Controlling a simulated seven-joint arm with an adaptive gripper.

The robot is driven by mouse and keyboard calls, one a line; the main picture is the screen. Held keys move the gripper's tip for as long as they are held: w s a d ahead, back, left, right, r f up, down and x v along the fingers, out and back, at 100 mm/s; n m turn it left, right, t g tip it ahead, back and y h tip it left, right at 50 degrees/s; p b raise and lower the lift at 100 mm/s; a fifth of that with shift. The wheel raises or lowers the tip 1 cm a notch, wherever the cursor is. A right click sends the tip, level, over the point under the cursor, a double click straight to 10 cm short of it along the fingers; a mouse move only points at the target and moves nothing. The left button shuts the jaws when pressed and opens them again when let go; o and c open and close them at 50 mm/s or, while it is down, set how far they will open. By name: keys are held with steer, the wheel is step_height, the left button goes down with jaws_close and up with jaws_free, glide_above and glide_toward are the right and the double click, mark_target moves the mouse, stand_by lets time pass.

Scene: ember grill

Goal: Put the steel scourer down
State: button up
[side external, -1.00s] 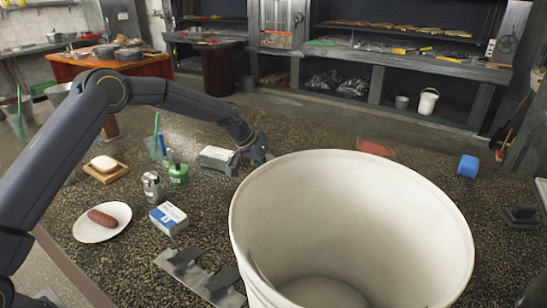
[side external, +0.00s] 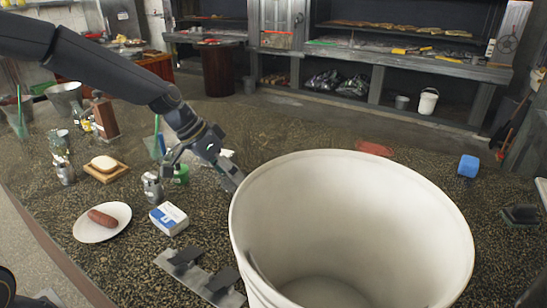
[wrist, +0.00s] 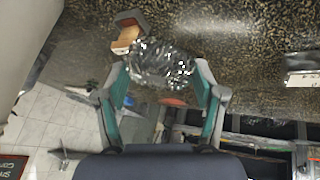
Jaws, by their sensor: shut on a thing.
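The steel scourer (wrist: 160,65) is a shiny, crumpled silver tangle. In the wrist view it sits between the teal finger pads of my gripper (wrist: 162,88), which is shut on it. In the side view my gripper (side external: 232,178) is beside the upper left rim of the large white bin, tilted down to the right. I cannot make out the scourer there; the gripper and the bin's rim seem to hide it.
The tall white bin (side external: 440,195) takes up the counter's front right. Left of it are a blue-and-white box (side external: 168,218), a plate (side external: 85,233) with a sausage, and a metal shaker (side external: 152,187). A blue block (side external: 468,166) and a red item (side external: 374,148) lie behind on open speckled counter (side external: 300,130).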

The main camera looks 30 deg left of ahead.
steer(key=s+a+r+n, duration=0.1)
steer(key=s+a, duration=0.6)
steer(key=a, duration=0.1)
steer(key=shift+t, duration=0.4)
steer(key=w+f, duration=0.3)
steer(key=w, duration=0.1)
steer(key=w+f, duration=0.3)
steer(key=w, duration=0.1)
steer(key=w+f, duration=0.3)
steer(key=w, duration=0.1)
steer(key=shift+w+a, duration=0.35)
steer(key=shift+a, duration=0.05)
steer(key=shift+w+f, duration=0.2)
steer(key=shift+f, duration=1.65)
